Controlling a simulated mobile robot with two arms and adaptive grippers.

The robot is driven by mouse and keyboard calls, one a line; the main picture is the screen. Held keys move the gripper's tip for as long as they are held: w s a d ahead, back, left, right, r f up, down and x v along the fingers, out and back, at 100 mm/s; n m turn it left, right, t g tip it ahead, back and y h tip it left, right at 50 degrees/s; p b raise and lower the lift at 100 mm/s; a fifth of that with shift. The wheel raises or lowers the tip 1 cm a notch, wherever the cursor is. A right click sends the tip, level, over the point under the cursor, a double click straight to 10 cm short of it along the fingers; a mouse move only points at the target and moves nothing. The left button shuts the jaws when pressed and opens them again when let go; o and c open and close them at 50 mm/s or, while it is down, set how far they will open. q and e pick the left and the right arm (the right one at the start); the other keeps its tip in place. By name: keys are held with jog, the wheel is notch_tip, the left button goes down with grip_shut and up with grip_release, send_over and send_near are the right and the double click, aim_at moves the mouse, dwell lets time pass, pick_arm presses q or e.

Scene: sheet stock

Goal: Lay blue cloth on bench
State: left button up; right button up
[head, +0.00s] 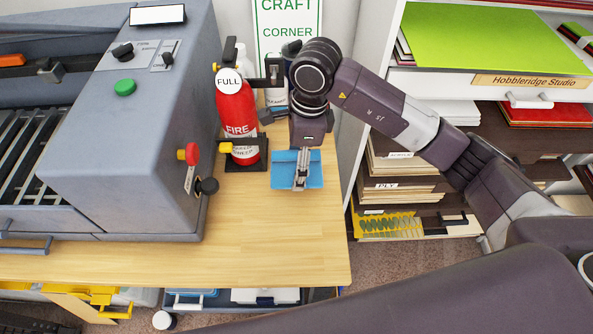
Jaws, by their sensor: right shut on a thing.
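The blue cloth (281,171) is a small flat square at the back right of the wooden bench (265,235), right of the fire extinguisher. My right gripper (300,180) points down over its middle and is shut on it. The gripper and its fingers cover the middle of the cloth. The cloth lies at or just above the bench top; I cannot tell whether all of it touches. My left gripper is not in view.
A red fire extinguisher (237,118) stands close left of the cloth. A large grey machine (125,140) with knobs fills the bench's left side. Shelves (420,122) with sheet stock stand at the right. The bench front is clear.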

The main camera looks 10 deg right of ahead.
notch_tip(320, 180, down, 5)
jog(key=shift+p, duration=0.55)
jog(key=shift+f, duration=0.1)
jog(key=o, duration=1.1)
jog(key=shift+c, duration=0.2)
